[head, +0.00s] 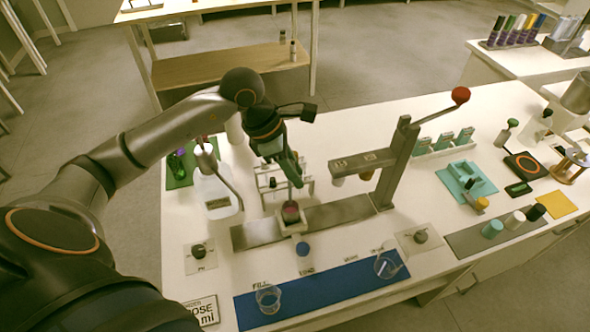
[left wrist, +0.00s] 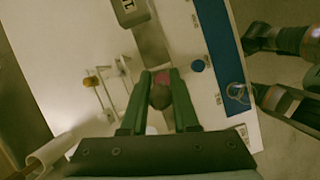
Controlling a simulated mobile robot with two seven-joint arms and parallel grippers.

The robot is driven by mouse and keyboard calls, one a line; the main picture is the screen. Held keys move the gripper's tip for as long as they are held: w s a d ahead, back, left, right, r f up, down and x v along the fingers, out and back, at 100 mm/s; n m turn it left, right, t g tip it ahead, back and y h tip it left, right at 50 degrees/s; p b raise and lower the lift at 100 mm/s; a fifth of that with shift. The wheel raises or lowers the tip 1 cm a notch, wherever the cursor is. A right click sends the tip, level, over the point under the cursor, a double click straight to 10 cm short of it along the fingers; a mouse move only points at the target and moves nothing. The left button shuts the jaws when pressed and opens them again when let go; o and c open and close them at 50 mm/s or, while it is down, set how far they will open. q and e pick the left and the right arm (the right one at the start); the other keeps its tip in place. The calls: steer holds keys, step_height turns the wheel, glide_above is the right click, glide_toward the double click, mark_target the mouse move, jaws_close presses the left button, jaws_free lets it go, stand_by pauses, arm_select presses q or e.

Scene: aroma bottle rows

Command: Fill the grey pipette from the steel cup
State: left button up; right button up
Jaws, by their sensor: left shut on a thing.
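My left gripper (head: 292,178) reaches down from the left over the middle of the table. Its green fingers are shut on a dark grey rounded thing, likely the bulb of the grey pipette (left wrist: 160,96), in the left wrist view. The pipette's lower part is hidden. Just below the fingertips in the head view stands a small round cup (head: 291,214) with a dark reddish top, on a pale square base. A reddish patch shows just beyond the pipette in the left wrist view. Whether this is the steel cup, or the tip is inside it, I cannot tell.
A grey stand with a red-knobbed lever (head: 460,95) rises right of the gripper. A wire rack (head: 268,190) stands close behind. A blue mat (head: 330,290) with a glass beaker (head: 268,300) lies in front, near a blue cap (head: 302,249). A bottle (head: 215,190) stands left.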

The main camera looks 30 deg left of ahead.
arm_select(q)
step_height(320, 180, down, 7)
steer(key=b, duration=0.6)
stand_by(0.4)
steer(key=shift+o, duration=0.6)
steer(key=c, duration=0.3)
jaws_close()
